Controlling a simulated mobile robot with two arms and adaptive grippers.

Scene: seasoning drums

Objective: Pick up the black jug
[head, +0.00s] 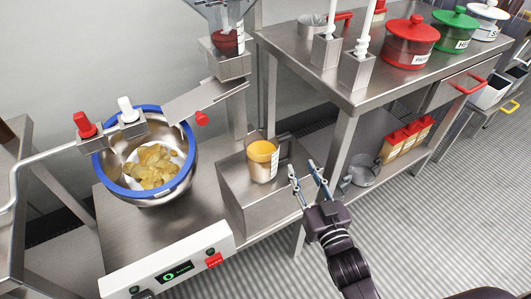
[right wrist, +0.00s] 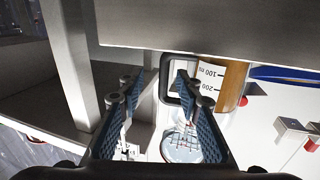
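The jug (head: 262,160) is clear, with orange-yellow contents and a dark handle, and stands upright on a metal box beside the scale. In the right wrist view the jug (right wrist: 232,88) shows a white scale label and a black loop handle (right wrist: 163,80). My right gripper (head: 303,170) is open and empty, just right of the jug on its handle side. In the right wrist view its fingers (right wrist: 160,88) are spread, with the handle's outer bar appearing between the tips; whether it is within their reach I cannot tell. My left gripper is not in view.
A blue-rimmed steel bowl (head: 178,192) with yellow chips stands left on the scale unit (head: 165,262). A steel table (head: 345,93) with red, green and white pots stands behind to the right. Its lower shelf holds red-topped containers (head: 405,140). Striped floor (head: 440,220) lies open at right.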

